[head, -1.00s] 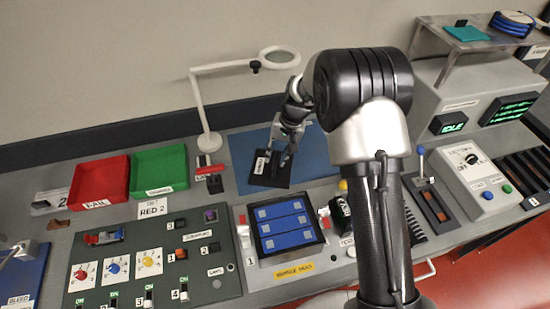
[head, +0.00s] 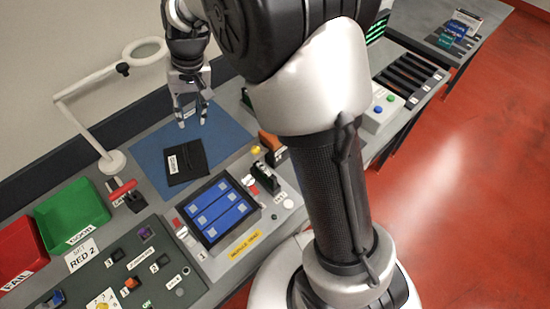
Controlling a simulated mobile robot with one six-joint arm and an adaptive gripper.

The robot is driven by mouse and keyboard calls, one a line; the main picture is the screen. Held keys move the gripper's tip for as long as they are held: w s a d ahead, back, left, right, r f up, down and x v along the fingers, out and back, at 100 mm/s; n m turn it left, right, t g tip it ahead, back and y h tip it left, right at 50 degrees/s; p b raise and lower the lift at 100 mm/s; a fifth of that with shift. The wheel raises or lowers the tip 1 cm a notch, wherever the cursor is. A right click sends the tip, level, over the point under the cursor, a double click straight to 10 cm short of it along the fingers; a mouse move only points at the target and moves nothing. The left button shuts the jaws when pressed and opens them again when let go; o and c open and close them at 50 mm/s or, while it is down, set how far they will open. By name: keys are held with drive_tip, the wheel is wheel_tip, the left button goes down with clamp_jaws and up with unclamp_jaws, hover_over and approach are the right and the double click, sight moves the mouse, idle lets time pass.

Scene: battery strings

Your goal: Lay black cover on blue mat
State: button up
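The black cover (head: 194,170) lies on the blue mat (head: 222,135), towards its front edge. It is a dark, flat, roughly square piece with a small white label. My gripper (head: 192,124) is open and empty, its fingers pointing down. In the head view it appears beyond the cover, over the far part of the mat, apart from the cover. My arm hides some of the bench to the right of the mat.
A module tray (head: 240,231) with blue modules stands in front of the mat. A magnifier lamp (head: 112,160), a red-handled switch (head: 125,188) and a green bin (head: 72,213) stand to the left. The red floor (head: 480,180) at right is clear.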

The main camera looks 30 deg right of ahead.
drive_tip(key=s+d+r+t+h, duration=0.1)
drive_tip(key=s+d+r, duration=0.2)
drive_tip(key=s+r, duration=0.3)
drive_tip(key=s+d+r+t, duration=0.1)
drive_tip(key=s+d+r, duration=0.2)
drive_tip(key=s+r, duration=0.35)
drive_tip(key=s+d+f, duration=0.1)
drive_tip(key=s+d, duration=0.1)
drive_tip(key=s, duration=0.6)
drive_tip(key=s+d+f+n+t+h, duration=0.1)
drive_tip(key=s, duration=0.7)
drive_tip(key=shift+s+d+f, duration=0.2)
drive_tip(key=shift+d+f, duration=0.15)
drive_tip(key=shift+f, duration=0.05)
drive_tip(key=shift+f+b, duration=0.75)
